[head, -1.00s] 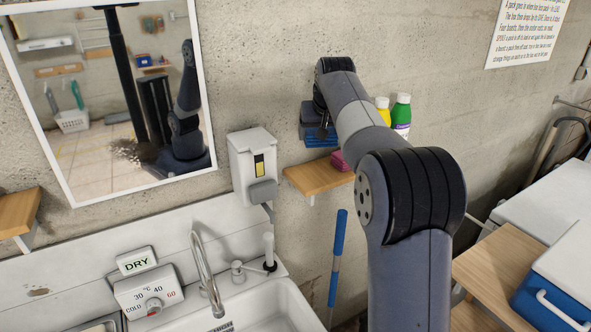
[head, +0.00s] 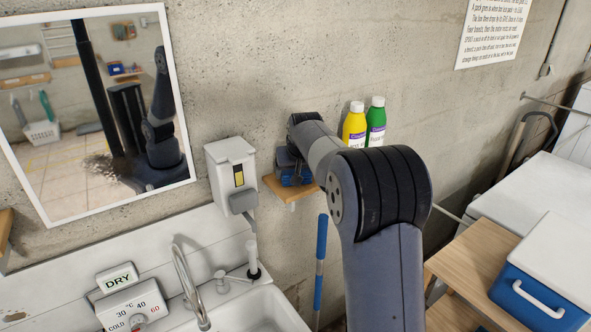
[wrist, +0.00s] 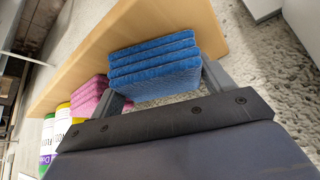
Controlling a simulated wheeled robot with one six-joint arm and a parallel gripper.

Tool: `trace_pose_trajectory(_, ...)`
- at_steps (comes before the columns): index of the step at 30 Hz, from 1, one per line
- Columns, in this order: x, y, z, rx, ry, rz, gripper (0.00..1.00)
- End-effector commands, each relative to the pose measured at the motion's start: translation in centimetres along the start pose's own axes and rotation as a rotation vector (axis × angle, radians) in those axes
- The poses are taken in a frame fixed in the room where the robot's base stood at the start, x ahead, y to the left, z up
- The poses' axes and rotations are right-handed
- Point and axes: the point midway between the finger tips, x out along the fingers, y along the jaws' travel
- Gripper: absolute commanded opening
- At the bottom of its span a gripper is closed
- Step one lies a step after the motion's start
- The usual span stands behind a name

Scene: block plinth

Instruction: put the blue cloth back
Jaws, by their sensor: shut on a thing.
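The blue cloth (head: 302,179), a folded stack, is at the left end of the small wooden wall shelf (head: 282,189). My gripper (head: 291,172) is shut on it. In the wrist view the blue cloth (wrist: 152,66) sits between my two fingers (wrist: 166,84), over the shelf board (wrist: 130,32). I cannot tell whether its underside touches the board. A folded pink cloth (wrist: 88,96) lies beside it on the shelf, apart from it; my arm hides the pink one in the head view.
A yellow bottle (head: 355,126) and a green bottle (head: 376,122) stand farther along the shelf. A white dispenser (head: 231,172) is on the wall just left of the shelf. A sink (head: 262,312) and a blue-handled pole (head: 320,262) are below.

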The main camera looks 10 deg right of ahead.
Motion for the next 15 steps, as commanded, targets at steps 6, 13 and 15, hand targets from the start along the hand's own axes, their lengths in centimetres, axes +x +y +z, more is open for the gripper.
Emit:
trace_pose_trajectory(6, 0.32, 0.0, 0.21, 0.0, 0.0, 0.0, 0.55)
trace_pose_trajectory(13, 0.21, 0.0, 0.14, 0.0, 0.0, 0.0, 0.86)
trace_pose_trajectory(15, 0.2, 0.0, 0.13, 0.0, 0.0, 0.0, 0.86)
